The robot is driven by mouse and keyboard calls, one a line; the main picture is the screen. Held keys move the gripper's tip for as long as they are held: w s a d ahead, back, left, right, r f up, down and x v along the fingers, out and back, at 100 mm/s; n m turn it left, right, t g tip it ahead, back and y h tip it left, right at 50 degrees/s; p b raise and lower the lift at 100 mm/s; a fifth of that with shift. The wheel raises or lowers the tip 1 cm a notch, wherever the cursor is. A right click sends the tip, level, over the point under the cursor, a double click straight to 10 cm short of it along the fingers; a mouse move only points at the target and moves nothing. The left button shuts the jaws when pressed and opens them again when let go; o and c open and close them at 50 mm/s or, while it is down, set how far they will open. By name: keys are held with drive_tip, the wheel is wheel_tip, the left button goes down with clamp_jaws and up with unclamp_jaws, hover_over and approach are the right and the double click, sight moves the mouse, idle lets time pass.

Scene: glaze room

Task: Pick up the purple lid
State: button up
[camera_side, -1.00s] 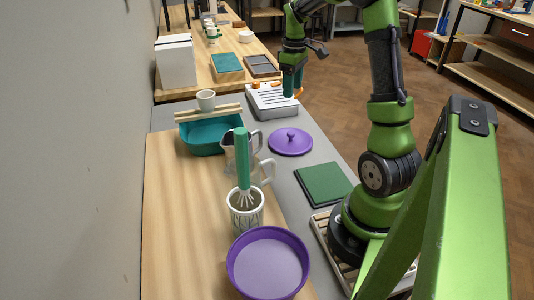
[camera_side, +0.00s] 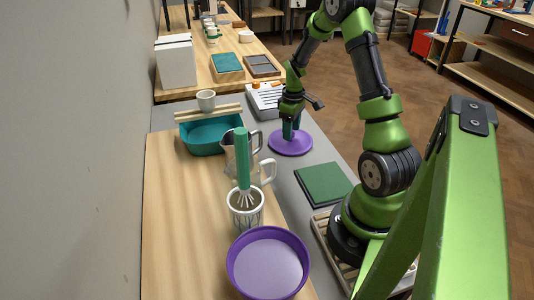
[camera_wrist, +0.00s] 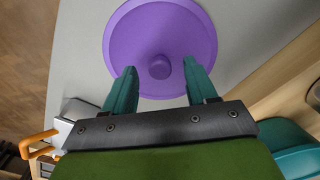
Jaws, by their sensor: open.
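The purple lid (camera_side: 290,147) is a flat round disc with a knob, lying on the grey strip of the worktop in the side view. In the wrist view the lid (camera_wrist: 135,35) fills the upper middle, with its knob (camera_wrist: 160,67) between and slightly beyond my fingertips. My gripper (camera_side: 291,130) is over the lid, pointing down, with teal fingers. In the wrist view my gripper (camera_wrist: 158,78) is open, one finger on each side of the knob. My gripper hides the knob in the side view. I cannot tell whether the fingers touch the lid.
A green square tile (camera_side: 323,184) lies nearer the camera. A white slotted box (camera_side: 262,103) stands just behind the lid. A purple bowl (camera_side: 234,273) is at the front.

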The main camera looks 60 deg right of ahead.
drive_tip(key=shift+f, duration=0.6)
clamp_jaws()
drive_tip(key=shift+r, duration=0.1)
